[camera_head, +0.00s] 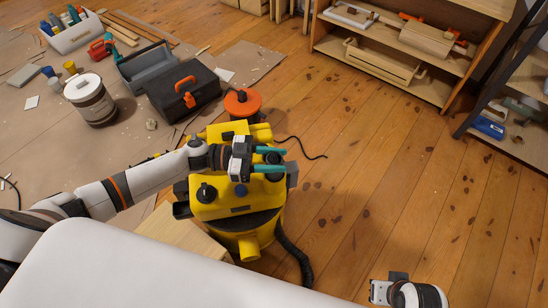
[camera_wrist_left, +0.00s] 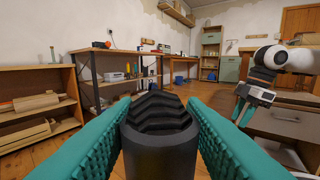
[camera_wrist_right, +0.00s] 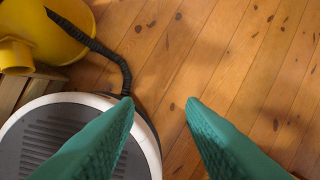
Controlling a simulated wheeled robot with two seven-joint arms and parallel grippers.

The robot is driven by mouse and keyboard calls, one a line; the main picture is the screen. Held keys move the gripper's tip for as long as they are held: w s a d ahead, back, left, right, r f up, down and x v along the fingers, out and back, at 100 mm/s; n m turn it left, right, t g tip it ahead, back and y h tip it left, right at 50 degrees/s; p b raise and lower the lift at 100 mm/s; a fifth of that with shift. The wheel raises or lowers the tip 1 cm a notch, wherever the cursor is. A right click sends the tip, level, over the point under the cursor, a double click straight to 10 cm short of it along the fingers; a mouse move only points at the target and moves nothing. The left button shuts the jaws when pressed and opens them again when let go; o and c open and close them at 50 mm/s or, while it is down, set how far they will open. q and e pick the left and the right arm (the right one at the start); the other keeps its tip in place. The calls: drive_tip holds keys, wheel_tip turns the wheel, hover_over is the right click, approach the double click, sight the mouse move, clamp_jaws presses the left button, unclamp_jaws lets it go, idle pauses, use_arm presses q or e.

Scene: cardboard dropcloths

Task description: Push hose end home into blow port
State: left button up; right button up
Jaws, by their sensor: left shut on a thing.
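A yellow shop vacuum (camera_head: 215,207) stands on the wood floor in the head view. A yellow spout (camera_head: 248,247) sticks out of its near side; I cannot tell whether this is the blow port. My left gripper (camera_head: 270,161) is above the vacuum's top. In the left wrist view it is shut on a black ribbed hose end (camera_wrist_left: 160,130), which lies between the teal fingers. The dark hose (camera_head: 291,260) runs down the vacuum's right side. My right gripper (camera_wrist_right: 160,103) is open and empty over the floor, right of the vacuum, which partly shows (camera_wrist_right: 50,30).
A black toolbox (camera_head: 183,92), an orange-topped container (camera_head: 242,104) and a paint can (camera_head: 91,101) stand behind and left of the vacuum on or near cardboard. A wooden shelf (camera_head: 385,75) stands at the back. The floor right of the vacuum (camera_head: 400,180) is clear.

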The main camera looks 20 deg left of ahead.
use_arm(q)
drive_tip(key=shift+f, duration=0.2)
use_arm(e)
drive_tip(key=shift+s+r, duration=0.2)
drive_tip(key=shift+r, duration=0.15)
use_arm(q)
drive_tip(key=shift+f+b, duration=0.35)
drive_tip(key=shift+f, duration=0.25)
use_arm(e)
drive_tip(key=v, duration=0.3)
drive_tip(key=shift+w, duration=0.3)
use_arm(q)
drive_tip(key=shift+f, duration=0.1)
use_arm(e)
drive_tip(key=shift+r, duration=0.15)
use_arm(q)
drive_tip(key=shift+f+b, duration=0.15)
drive_tip(key=shift+b, duration=0.15)
use_arm(e)
drive_tip(key=shift+s+r, duration=0.1)
drive_tip(key=shift+r, duration=0.15)
drive_tip(key=shift+r, duration=0.15)
